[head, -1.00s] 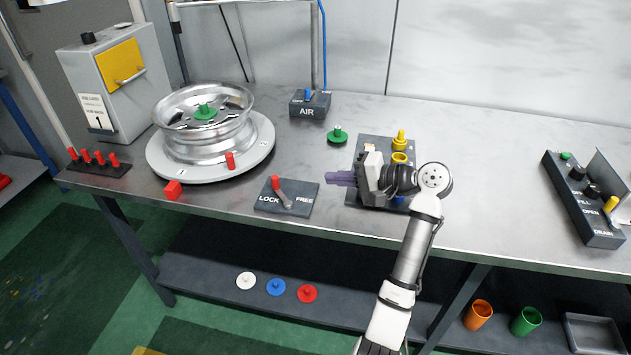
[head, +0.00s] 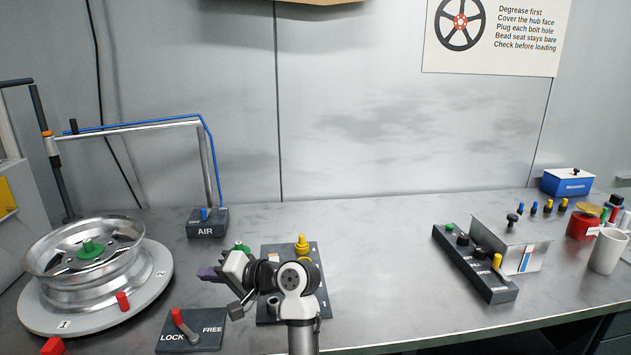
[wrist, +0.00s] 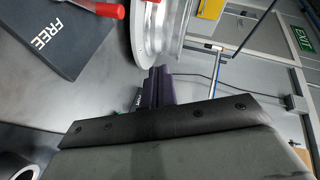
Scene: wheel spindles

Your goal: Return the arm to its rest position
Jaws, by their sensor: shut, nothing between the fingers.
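My gripper (head: 208,273) is at the end of my bent arm, above the bench near the middle of the head view. Its purple fingers point left toward the wheel and are closed together with nothing between them. In the wrist view the closed fingers (wrist: 157,88) stand in front of the silver wheel rim (wrist: 160,30), apart from the bench top. The base of my arm is out of the frame.
A silver wheel (head: 85,262) with a green hub cover sits on a turntable (head: 155,290) at left. The LOCK/FREE box (head: 192,332) is just below my gripper. A dark plate (head: 318,265) with yellow parts lies behind my wrist. A control box (head: 475,262) stands right; bench between is clear.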

